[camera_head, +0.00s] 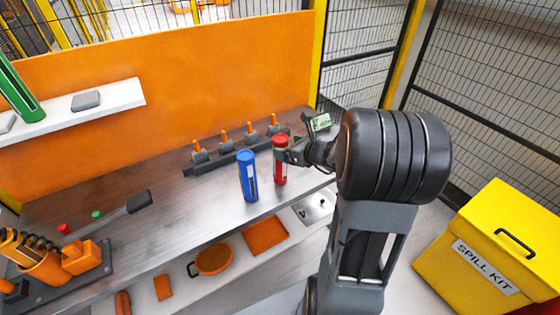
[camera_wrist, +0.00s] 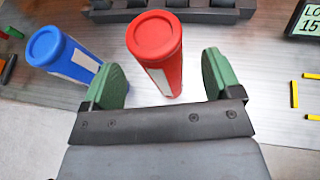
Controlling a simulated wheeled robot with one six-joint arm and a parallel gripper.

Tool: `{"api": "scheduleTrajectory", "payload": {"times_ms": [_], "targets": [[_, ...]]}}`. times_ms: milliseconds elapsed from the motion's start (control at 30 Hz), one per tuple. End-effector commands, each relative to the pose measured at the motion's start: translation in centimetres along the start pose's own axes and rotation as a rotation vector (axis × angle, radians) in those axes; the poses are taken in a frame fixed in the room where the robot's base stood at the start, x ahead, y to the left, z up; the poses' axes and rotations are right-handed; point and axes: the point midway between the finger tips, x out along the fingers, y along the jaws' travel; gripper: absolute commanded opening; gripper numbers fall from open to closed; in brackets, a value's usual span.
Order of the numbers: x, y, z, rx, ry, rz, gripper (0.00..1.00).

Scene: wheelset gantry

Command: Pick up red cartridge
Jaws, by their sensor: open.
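The red cartridge (camera_head: 280,160) stands upright on the grey workbench, and it also shows in the wrist view (camera_wrist: 158,55). It has a pale label on its side. My gripper (camera_wrist: 165,85) is open, with its two green fingers apart. The red cartridge stands between and slightly beyond the fingers, with visible gaps on both sides in the wrist view. In the head view my gripper (camera_head: 291,155) is at the right side of the red cartridge, partly hidden by its own arm.
A blue cartridge (camera_head: 247,176) stands upright just left of the red one, close to the left finger. A dark rack with orange-topped levers (camera_head: 225,143) lies behind. An orange panel (camera_head: 170,80) closes the back. A yellow spill kit box (camera_head: 495,245) stands at the right.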

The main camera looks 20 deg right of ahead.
Motion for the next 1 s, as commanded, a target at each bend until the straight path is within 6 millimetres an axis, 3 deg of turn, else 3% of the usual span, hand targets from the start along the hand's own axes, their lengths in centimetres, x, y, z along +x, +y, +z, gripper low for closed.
{"api": "scheduleTrajectory", "payload": {"times_ms": [300,633,1000], "targets": [[3.9,0.2,0.1,0.000,0.002,0.003,0.84],[4.4,0.1,0.1,-0.001,0.001,0.001,0.84],[4.4,0.1,0.1,-0.001,0.001,0.001,0.49]]}}
